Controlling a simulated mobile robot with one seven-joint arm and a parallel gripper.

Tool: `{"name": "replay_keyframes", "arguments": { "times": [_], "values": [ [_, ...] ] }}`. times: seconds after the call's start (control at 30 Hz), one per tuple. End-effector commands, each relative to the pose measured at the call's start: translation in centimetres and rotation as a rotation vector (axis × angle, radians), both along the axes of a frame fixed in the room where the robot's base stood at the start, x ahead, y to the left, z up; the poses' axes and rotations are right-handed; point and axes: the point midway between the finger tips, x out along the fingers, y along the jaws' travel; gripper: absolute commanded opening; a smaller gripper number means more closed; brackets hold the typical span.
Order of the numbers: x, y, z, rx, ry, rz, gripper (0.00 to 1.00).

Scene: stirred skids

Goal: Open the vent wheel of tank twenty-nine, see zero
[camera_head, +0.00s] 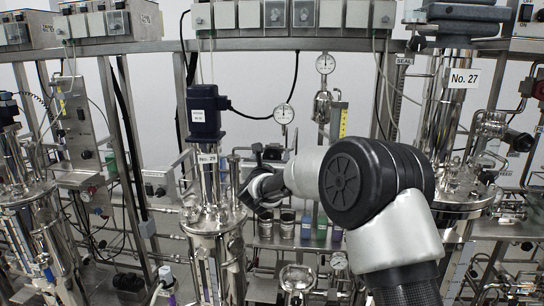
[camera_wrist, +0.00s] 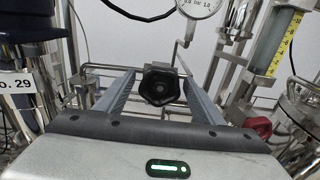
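Tank twenty-nine (camera_head: 215,225) is a shiny steel vessel with a blue motor on top and a "No. 29" label (camera_head: 208,158); the label also shows at the left of the wrist view (camera_wrist: 15,86). A black lobed vent wheel (camera_wrist: 159,86) is in the middle of the wrist view. My gripper (camera_wrist: 157,78) is open, one finger on each side of the wheel, with gaps visible. In the head view my gripper (camera_head: 262,187) is right of the tank's top, partly hidden. A round gauge (camera_head: 284,113) stands above; in the wrist view (camera_wrist: 198,8) it is cut off and its needle is unclear.
Tank No. 27 (camera_head: 458,130) stands at the right. A yellow-scaled sight tube (camera_wrist: 272,50) and a red knob (camera_wrist: 258,126) are right of my gripper in the wrist view. Bottles (camera_head: 322,226) and steel cups (camera_head: 287,223) stand behind my arm. Pipes and cables crowd the skid.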

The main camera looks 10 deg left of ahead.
Motion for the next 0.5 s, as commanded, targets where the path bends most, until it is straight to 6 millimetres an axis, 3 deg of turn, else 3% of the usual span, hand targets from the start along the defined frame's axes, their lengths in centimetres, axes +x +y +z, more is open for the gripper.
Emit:
{"name": "replay_keyframes", "arguments": {
  "times": [0.03,0.2,0.5],
  "values": [
    [-0.01,0.00,0.01,0.000,0.000,0.000,0.52],
    [-0.02,0.00,0.02,0.000,0.000,0.000,0.24],
    [-0.03,0.02,-0.11,-0.032,0.000,0.000,0.24]
  ]
}}
